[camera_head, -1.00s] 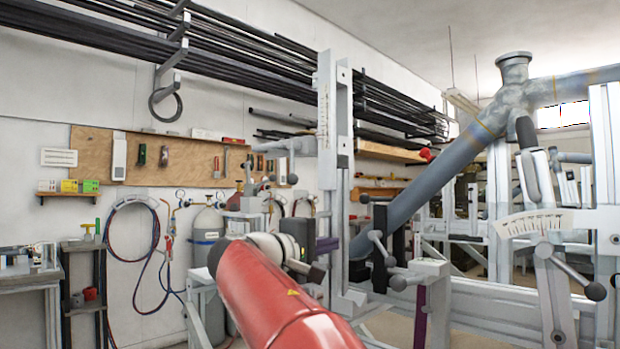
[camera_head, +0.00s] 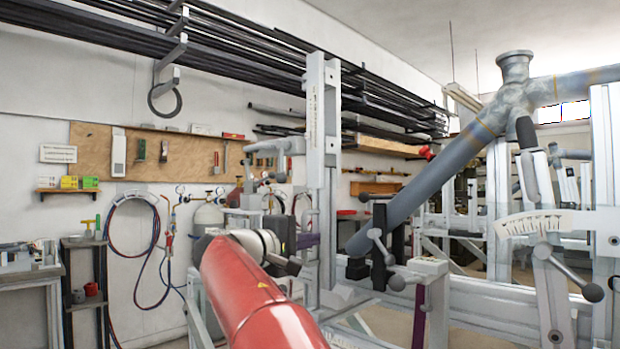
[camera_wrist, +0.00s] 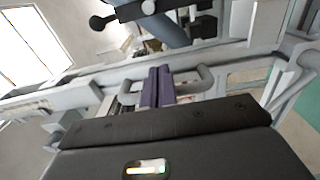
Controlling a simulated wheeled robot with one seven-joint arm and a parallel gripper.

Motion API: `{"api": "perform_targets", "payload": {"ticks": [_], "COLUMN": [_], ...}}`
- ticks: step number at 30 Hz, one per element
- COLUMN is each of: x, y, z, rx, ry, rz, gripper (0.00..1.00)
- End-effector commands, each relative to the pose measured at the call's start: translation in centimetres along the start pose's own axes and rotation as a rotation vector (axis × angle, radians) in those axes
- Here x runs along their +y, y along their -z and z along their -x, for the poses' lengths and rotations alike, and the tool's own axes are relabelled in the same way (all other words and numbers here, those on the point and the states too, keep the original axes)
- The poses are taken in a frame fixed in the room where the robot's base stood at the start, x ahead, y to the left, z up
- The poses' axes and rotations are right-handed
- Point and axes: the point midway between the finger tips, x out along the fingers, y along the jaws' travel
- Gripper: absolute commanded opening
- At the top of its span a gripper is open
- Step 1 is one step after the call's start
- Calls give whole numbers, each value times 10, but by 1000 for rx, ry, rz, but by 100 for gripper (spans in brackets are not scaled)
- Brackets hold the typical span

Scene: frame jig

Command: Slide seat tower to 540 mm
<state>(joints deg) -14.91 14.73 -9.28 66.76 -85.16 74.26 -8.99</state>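The seat tower (camera_head: 322,130) is a tall pale grey upright with a scale strip on its face, standing left of the bike frame in the head view. Its scale marks are too small to read. The pale rail (camera_wrist: 90,78) runs behind the handle.
A grey frame tube (camera_head: 430,185) slopes down to clamps right of the tower. A dial scale (camera_head: 530,224) and ball-ended levers (camera_head: 592,291) are at the right. Gas cylinders (camera_head: 208,222) and a steel tube rack (camera_head: 240,60) are along the wall at the left.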

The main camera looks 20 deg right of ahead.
Motion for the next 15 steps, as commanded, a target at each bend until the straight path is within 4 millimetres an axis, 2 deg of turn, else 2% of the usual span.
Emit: {"api": "perform_targets", "payload": {"ticks": [8, 15], "x": [-1, -1], "y": [16, 18], "z": [1, 1], "rx": [6, 5], "ry": [0, 1], "rz": [2, 2], "gripper": [0, 0]}}
